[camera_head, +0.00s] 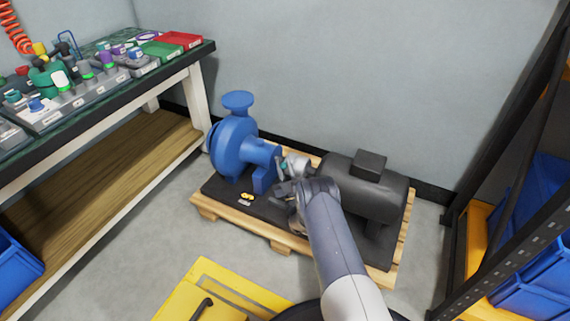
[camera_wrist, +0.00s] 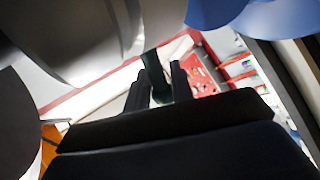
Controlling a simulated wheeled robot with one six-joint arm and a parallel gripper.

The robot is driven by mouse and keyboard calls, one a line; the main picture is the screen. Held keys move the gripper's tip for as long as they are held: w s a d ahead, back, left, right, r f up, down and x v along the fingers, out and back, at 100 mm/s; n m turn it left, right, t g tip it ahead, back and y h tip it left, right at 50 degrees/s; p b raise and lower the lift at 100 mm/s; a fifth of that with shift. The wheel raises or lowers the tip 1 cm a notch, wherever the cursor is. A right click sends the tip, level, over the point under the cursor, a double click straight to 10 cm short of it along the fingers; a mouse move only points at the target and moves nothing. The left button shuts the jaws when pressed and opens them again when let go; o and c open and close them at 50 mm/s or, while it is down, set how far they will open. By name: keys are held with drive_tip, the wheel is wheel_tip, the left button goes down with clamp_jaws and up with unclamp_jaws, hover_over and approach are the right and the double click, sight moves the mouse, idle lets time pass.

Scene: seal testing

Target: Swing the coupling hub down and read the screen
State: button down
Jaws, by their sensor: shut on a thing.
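The coupling hub (camera_head: 297,165), grey metal with a teal part, sits between the blue pump (camera_head: 233,143) and the dark grey motor (camera_head: 365,187) on a pallet. My gripper (camera_head: 283,190) is at the near side of the coupling, its fingers partly hidden by my wrist. In the wrist view my gripper (camera_wrist: 155,88) has its two dark fingers close together on a narrow dark green piece (camera_wrist: 153,64), which appears to belong to the coupling hub. Its far end is out of sight behind large grey curved surfaces. I cannot make out a readable screen in either view.
Small yellow items (camera_head: 247,197) lie on the black base plate by the pump. A workbench (camera_head: 110,100) with several parts and trays stands at left. A dark rack (camera_head: 500,240) with blue bins stands at right. A yellow platform (camera_head: 215,285) lies in front of the pallet (camera_head: 270,236).

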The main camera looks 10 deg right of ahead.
drive_tip(key=shift+f, duration=0.1)
idle(0.3)
drive_tip(key=c, duration=1.5)
unclamp_jaws()
